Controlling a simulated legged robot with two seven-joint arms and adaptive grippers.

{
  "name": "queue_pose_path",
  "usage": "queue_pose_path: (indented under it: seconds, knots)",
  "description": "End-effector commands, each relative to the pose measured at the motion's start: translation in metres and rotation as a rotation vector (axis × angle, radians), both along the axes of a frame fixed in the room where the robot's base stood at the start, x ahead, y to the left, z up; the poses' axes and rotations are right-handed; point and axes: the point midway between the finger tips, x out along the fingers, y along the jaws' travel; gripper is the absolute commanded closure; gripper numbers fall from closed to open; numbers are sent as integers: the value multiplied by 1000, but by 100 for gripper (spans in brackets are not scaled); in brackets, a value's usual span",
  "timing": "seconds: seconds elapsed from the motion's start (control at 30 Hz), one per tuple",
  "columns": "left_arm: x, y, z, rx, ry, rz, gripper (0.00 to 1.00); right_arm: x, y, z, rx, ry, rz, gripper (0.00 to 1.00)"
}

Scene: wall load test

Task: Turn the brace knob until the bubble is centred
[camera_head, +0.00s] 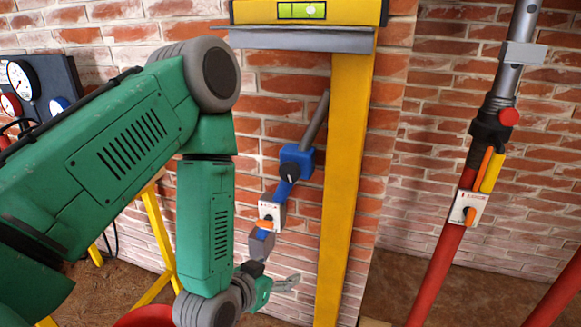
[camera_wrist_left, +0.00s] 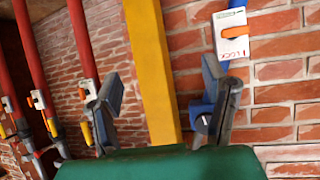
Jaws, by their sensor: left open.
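A level vial (camera_head: 287,11) sits in the yellow head beam; its pale bubble (camera_head: 310,12) appears right of the middle. Below, a blue brace (camera_head: 303,160) stands tilted near the yellow post. The brace carries a dark round knob (camera_head: 291,171) and, lower, a white lock plate (camera_head: 266,210) with an orange lever. My left gripper (camera_head: 277,263) is open below the lock plate, its fingers spread. In the left wrist view, the knob (camera_wrist_left: 202,123) shows beside the right finger, partly hidden, with the lock plate (camera_wrist_left: 232,38) above. My right gripper is not in view.
The yellow post (camera_head: 345,190) runs down just right of the brace. A red prop (camera_head: 440,265) with its own lock plate (camera_head: 467,208) stands farther right. A gauge panel (camera_head: 50,88) is at the left. The brick wall lies behind the brace.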

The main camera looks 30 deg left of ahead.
Motion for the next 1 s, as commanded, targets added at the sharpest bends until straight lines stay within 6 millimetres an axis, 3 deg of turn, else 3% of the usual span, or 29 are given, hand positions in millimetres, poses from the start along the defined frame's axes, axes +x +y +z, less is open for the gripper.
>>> queue_pose_path:
  seconds: [0.03,0.1,0.2,0.3,0.53,1.0]
  knots:
    - [16,10,33,9,-117,39,32,0,0,4,0,0,0,54]
    - [30,22,70,32,-260,88,32,0,0,7,0,0,0,54]
    - [39,36,108,59,-402,144,32,0,0,9,0,0,0,54]
    - [42,43,127,77,-474,175,32,0,0,9,0,0,0,54]
    - [63,50,133,82,-498,185,32,0,0,8,0,0,0,54]
    - [154,72,131,81,-494,183,32,0,0,3,0,0,0,54]
